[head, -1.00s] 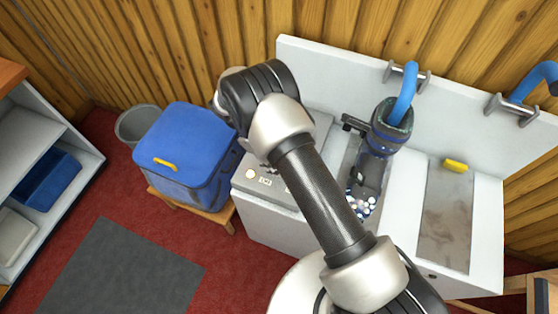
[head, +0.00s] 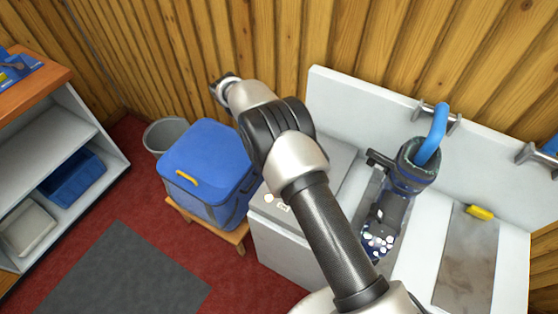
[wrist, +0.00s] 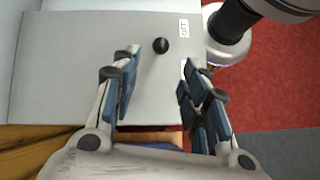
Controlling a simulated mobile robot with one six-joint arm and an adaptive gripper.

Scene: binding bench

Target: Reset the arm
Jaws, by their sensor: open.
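My gripper (wrist: 158,90) shows in the wrist view with its two blue-padded fingers spread apart and nothing between them. It hangs over the grey top of a bench unit (wrist: 70,70), which has a black knob (wrist: 161,46) and a small white label. In the head view my arm rises from the bottom and reaches up and left, toward the wooden wall. The gripper's fingers cannot be made out in the head view.
A blue box (head: 207,165) stands on a wooden stool (head: 236,237) left of the white bench (head: 283,251). A grey bin (head: 166,134) is behind it. A blue pipe (head: 432,132) and a yellow block (head: 480,212) are at the right. Shelves (head: 45,150) stand at the left.

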